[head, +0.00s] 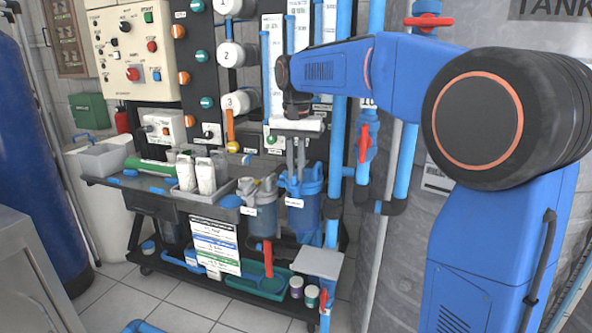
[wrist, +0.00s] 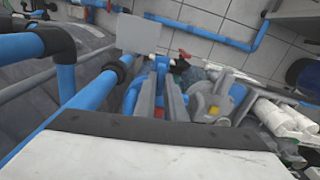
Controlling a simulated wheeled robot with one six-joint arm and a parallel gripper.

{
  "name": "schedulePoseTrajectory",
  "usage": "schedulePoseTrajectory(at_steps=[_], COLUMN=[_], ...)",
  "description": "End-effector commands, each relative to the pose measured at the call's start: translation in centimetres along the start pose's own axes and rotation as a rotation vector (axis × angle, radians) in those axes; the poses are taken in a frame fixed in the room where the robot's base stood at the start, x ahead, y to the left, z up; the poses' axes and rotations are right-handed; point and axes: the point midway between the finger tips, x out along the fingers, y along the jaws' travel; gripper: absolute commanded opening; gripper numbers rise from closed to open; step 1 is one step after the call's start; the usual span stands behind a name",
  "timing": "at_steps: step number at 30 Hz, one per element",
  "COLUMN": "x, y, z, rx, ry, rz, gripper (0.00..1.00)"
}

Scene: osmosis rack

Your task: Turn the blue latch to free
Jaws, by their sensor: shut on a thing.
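My gripper (head: 296,178) points down over the blue filter housing (head: 306,210), at the lower middle of the rack in the head view. In the wrist view its two grey fingers (wrist: 160,98) are shut on the blue latch (wrist: 161,66), which shows as a narrow blue piece between them. The fingers hide much of the latch, so its exact angle is hard to tell. Beside the blue housing stands a clear grey housing (head: 263,217) with a grey-yellow top, which also shows in the wrist view (wrist: 212,100).
A grey tray (head: 184,197) with white cartridges (head: 205,175) lies to the left. A pale flat plate (head: 317,262) is below the housings.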

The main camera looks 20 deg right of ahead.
Motion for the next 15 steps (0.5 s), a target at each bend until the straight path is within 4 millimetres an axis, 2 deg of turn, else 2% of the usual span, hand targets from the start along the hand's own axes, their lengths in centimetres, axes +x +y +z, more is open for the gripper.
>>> schedulePoseTrajectory(at_steps=[15], x=[-0.03], y=[0.0], z=[0.0], rx=[-0.455], ry=[0.0], rz=[0.0], gripper=[0.0])
